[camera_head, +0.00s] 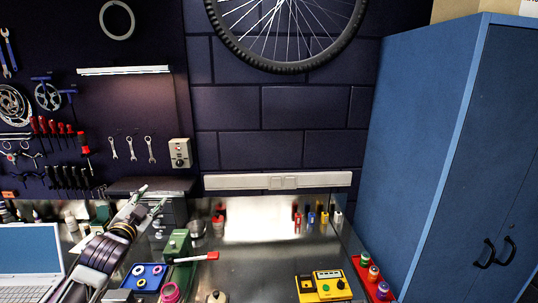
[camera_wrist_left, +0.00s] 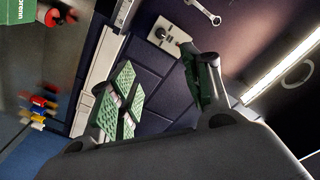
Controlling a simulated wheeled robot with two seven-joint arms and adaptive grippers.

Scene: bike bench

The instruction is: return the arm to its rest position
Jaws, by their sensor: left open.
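My left arm reaches in from the lower left in the head view. Its gripper (camera_head: 151,197) is raised above the back left of the bench, in front of a dark grey box (camera_head: 172,208). The two fingers stand apart with nothing between them. In the left wrist view the gripper (camera_wrist_left: 165,88) shows its green finger pads, wide apart and empty, with the dark wall behind them. My right gripper is not in view.
A green vise (camera_head: 178,246) stands right of my left arm. A blue tray (camera_head: 133,284), a pink roll (camera_head: 170,292), a yellow meter (camera_head: 323,288) and a red tray (camera_head: 362,268) lie on the bench. A laptop (camera_head: 28,249) is at left, a blue cabinet (camera_head: 425,130) at right. The bench's middle is mostly clear.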

